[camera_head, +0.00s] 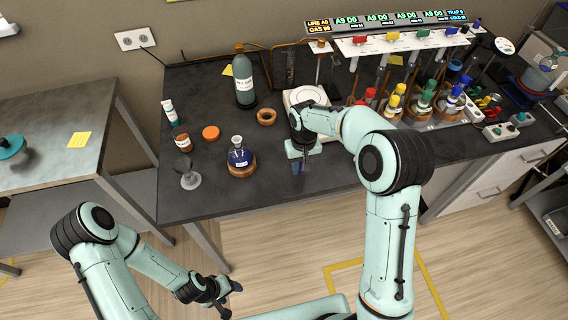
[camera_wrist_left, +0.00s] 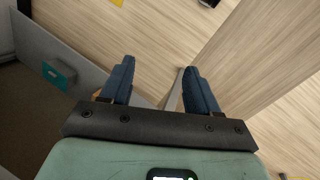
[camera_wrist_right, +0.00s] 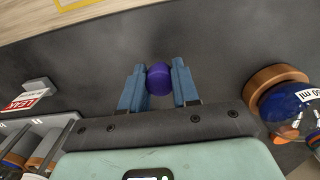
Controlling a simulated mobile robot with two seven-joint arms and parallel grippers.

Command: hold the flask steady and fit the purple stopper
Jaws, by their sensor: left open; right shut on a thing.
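The flask (camera_head: 239,157) is round with dark blue contents and a clear neck, and stands upright in a brown ring (camera_head: 241,170) on the dark bench. It also shows at the right of the right wrist view (camera_wrist_right: 294,106). My right gripper (camera_head: 297,168) is over the bench to the right of the flask, apart from it. It is shut on the purple stopper (camera_wrist_right: 159,79), which sits between its blue fingertips. My left gripper (camera_head: 229,289) is low over the floor in front of the bench. It is open and empty in the left wrist view (camera_wrist_left: 157,78).
A tall dark bottle (camera_head: 244,80), an orange lid (camera_head: 211,132), a small brown jar (camera_head: 183,142) and a grey funnel-like piece (camera_head: 189,178) stand near the flask. A rack of several coloured-top bottles (camera_head: 421,103) is at the right. The bench front by the flask is clear.

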